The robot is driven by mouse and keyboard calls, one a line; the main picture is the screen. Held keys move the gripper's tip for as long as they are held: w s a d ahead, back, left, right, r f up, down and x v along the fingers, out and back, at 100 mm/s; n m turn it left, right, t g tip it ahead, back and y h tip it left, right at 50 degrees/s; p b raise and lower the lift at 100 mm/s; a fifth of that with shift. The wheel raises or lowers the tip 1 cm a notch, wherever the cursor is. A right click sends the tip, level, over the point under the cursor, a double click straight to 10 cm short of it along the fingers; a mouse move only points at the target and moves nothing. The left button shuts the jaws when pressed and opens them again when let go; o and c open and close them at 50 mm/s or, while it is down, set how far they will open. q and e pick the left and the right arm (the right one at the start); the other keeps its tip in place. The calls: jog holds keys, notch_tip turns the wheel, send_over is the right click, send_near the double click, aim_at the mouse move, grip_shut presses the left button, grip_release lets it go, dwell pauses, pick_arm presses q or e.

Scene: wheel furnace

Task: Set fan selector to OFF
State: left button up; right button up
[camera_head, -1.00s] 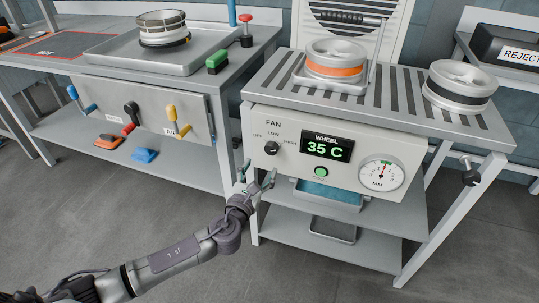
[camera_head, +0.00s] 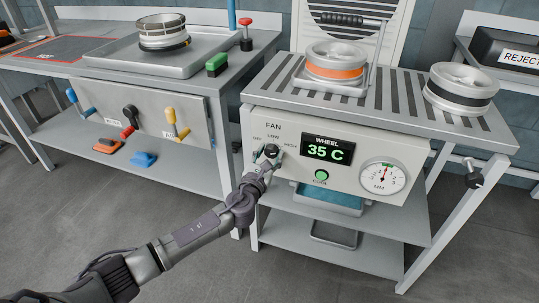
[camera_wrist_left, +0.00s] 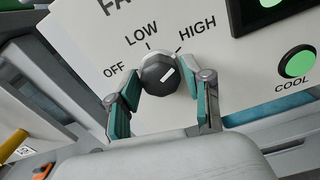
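The fan selector is a round dark knob (camera_head: 271,151) on the white front panel (camera_head: 370,154), under the FAN label. In the left wrist view the knob (camera_wrist_left: 158,74) has a white mark pointing to the upper right, toward HIGH. OFF is printed to the knob's left and LOW above it. My left gripper (camera_head: 264,161) is at the knob. In the left wrist view its teal-padded fingers (camera_wrist_left: 168,92) are open, one on each side of the knob, with a visible gap on the right; contact on the left is unclear. My right gripper is not in view.
The panel also carries a WHEEL display (camera_head: 326,148) reading 35 C, a green COOL button (camera_head: 321,175) and a dial gauge (camera_head: 383,178). Wheels stand on the slatted top (camera_head: 397,95) above. A bench with coloured handles (camera_head: 177,122) stands to the left.

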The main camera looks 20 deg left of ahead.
pick_arm(q)
jog(key=c, duration=0.6)
